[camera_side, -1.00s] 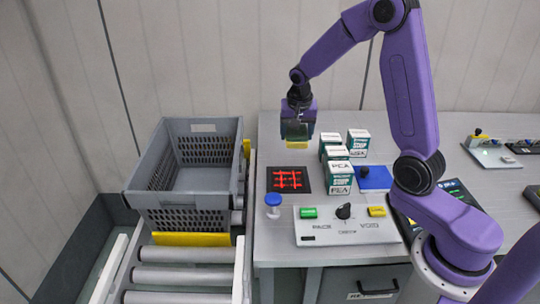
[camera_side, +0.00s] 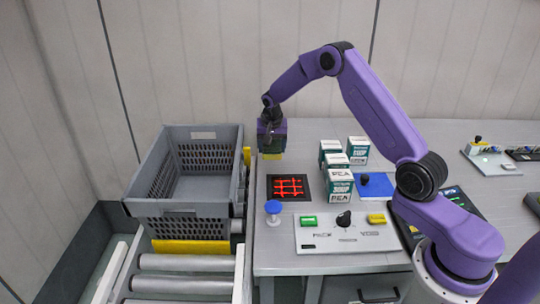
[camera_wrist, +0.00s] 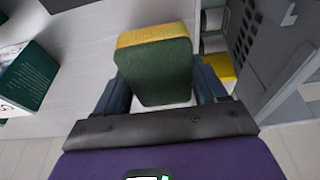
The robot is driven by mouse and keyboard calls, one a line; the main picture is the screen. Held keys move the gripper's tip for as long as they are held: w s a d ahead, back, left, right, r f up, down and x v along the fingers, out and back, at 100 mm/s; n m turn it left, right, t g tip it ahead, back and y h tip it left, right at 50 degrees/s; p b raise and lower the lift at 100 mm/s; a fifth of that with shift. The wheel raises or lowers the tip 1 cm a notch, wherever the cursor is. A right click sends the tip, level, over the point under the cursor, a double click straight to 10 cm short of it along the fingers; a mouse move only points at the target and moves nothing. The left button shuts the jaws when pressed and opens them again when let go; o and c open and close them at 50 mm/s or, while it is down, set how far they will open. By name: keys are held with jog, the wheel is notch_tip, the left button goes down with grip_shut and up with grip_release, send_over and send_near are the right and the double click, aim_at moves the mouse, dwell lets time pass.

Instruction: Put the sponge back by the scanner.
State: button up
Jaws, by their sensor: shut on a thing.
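The sponge (camera_wrist: 155,68), green with a yellow layer, is between the two fingers of my gripper (camera_wrist: 160,78) in the wrist view. In the side view my gripper (camera_side: 271,143) is shut on it and low over the table's back left part. The sponge's yellow edge (camera_side: 272,156) shows below the fingers; I cannot tell whether it touches the table. The scanner (camera_side: 290,187), a black square with glowing red lines, lies in front of the gripper and slightly to its right, with nothing on it.
Several soup and pea boxes (camera_side: 340,185) stand right of the scanner, near a blue pad (camera_side: 376,187). A blue-topped button (camera_side: 273,207) and a control panel (camera_side: 345,235) are in front. A grey crate (camera_side: 185,208) stands on rollers to the left.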

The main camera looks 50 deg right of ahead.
aim_at(270, 163)
jog(key=shift+w+f, duration=0.45)
jog(key=shift+f, duration=0.1)
jog(key=shift+s+a+x, duration=0.1)
jog(key=shift+x, duration=0.7)
jog(key=shift+s+a+x, duration=0.1)
jog(key=shift+a+x, duration=0.05)
jog(key=shift+x, duration=0.65)
jog(key=shift+f, duration=0.25)
jog(key=o, duration=0.9)
jog(key=shift+o, duration=0.2)
jog(key=shift+r, duration=0.1)
